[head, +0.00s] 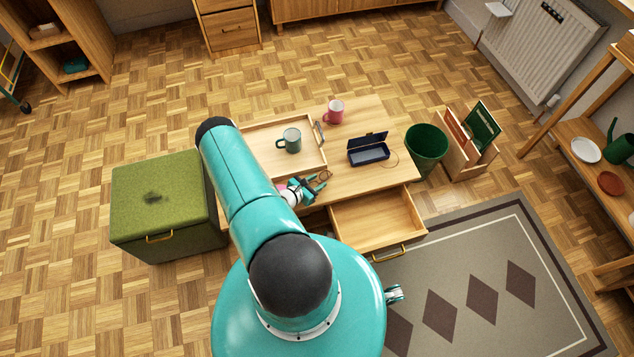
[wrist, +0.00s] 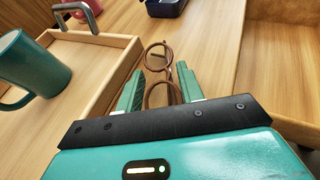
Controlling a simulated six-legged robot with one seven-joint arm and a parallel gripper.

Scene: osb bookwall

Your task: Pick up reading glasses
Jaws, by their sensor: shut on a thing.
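The reading glasses (wrist: 160,94) have thin brown round frames. In the wrist view they lie between the two teal fingers of my gripper (wrist: 158,90), with one lens between the fingers and the other just beyond the fingertips. My gripper is shut on them. In the head view my gripper (head: 316,185) is over the front part of the low wooden table (head: 345,188), and the glasses show only as a small dark shape at the fingertips. I cannot tell whether the glasses touch the tabletop.
A wooden tray (head: 257,143) with a green mug (head: 291,141) stands close left of my gripper. A pink mug (head: 334,112) and an open dark blue case (head: 369,152) are farther back. An open drawer (head: 375,222) juts out in front. A green bin (head: 427,147) stands right.

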